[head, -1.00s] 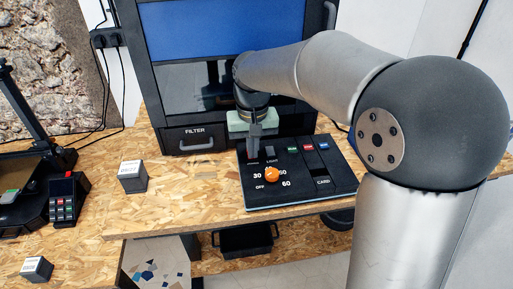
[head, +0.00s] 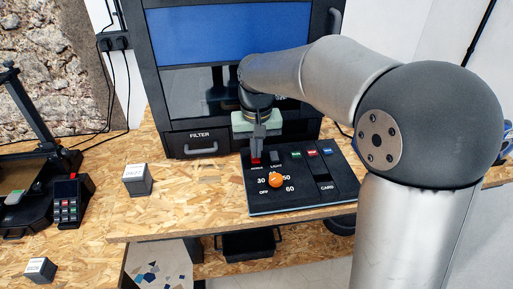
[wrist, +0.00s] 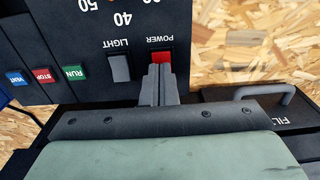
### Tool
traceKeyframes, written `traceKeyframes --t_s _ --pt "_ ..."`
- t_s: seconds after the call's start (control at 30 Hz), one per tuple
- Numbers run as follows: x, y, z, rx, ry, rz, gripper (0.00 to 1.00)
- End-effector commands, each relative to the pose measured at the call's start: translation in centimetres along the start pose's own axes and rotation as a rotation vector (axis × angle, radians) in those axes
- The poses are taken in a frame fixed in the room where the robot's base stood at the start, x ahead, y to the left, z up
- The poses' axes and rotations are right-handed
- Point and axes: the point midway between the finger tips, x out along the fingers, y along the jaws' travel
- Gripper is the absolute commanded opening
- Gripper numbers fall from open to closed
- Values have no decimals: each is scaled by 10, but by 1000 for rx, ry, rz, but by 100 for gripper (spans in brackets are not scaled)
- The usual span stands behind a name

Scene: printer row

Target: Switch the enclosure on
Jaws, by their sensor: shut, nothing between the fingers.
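The enclosure (head: 232,105) is a dark cabinet with a blue upper panel and a FILTER drawer. Its black control panel (head: 335,202) lies on the bench in front. The red POWER rocker (head: 255,161) shows just below my fingertips in the head view, and it also shows in the wrist view (wrist: 161,58). My gripper (head: 258,154) is shut and empty, pointing down at the panel. In the wrist view its fingertips (wrist: 158,70) overlap the lower edge of the red rocker; I cannot tell whether they touch it.
The grey LIGHT rocker (head: 276,155) sits right beside POWER. An orange dial (head: 276,180), green RUN (head: 296,154), red STOP (head: 312,152) and blue VENT (head: 325,149) buttons share the panel. A small labelled box (head: 137,180) stands left of it; bench is clear between.

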Motion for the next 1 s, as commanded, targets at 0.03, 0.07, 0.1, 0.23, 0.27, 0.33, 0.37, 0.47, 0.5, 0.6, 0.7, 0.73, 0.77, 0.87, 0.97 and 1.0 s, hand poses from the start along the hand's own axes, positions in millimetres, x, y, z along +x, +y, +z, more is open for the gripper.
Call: traceKeyframes --t_s 0.03,0.07,0.1,0.23,0.27,0.33,0.37,0.47,0.5,0.6,0.7,0.73,0.77,0.87,0.97,1.0 --pt "-1 0 0 0 0 0 0" --pt "-3 0 0 0 0 0 0" --pt "-6 0 0 0 1 0 0" --pt "-26 0 2 0 1 0 0" --pt "-33 0 3 0 1 0 0" --pt "-50 0 5 1 2 0 0" --pt "-51 0 5 1 5 0 0" --pt "-72 0 8 1 7 -1 0" --pt "-81 0 10 1 6 -1 0" --pt "-102 0 12 1 6 -1 0" --pt "-118 0 15 1 4 0 0" --pt "-122 0 15 1 3 0 0" --pt "-126 0 16 1 2 0 0" --pt "-134 1 17 1 1 0 0" --pt "-139 1 18 1 1 0 0" --pt "-139 1 18 1 1 0 0"
